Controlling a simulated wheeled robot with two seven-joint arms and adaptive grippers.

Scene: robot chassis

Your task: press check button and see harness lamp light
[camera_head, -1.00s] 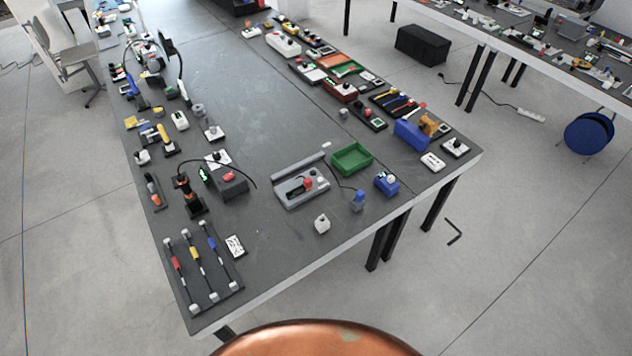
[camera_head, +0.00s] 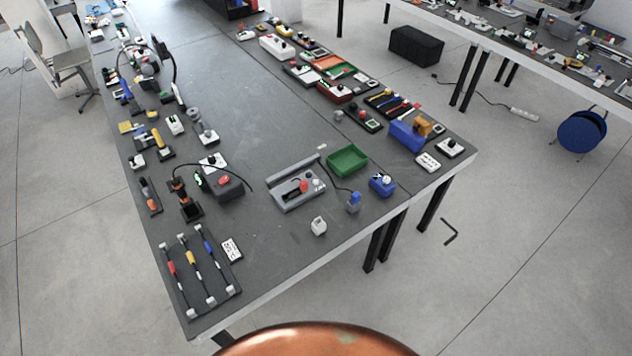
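A dark harness board (camera_head: 222,296) lies at the near left corner of the long table. It carries three cables with a red connector (camera_head: 172,267), a yellow connector (camera_head: 190,258) and a blue connector (camera_head: 199,246), each ending in light blocks. A grey fixture (camera_head: 287,202) with a red part and a light round knob (camera_head: 316,182) sits near the table's middle front. I cannot tell which part is the check button or the harness lamp, or whether any lamp is lit. Neither gripper is in view.
A black box (camera_head: 228,187) with a red top, a green tray (camera_head: 347,159), a small white block (camera_head: 318,226) and blue devices (camera_head: 382,185) stand around the fixture. Tools crowd both long sides of the table (camera_head: 262,120); its middle is clear. Open floor lies in front.

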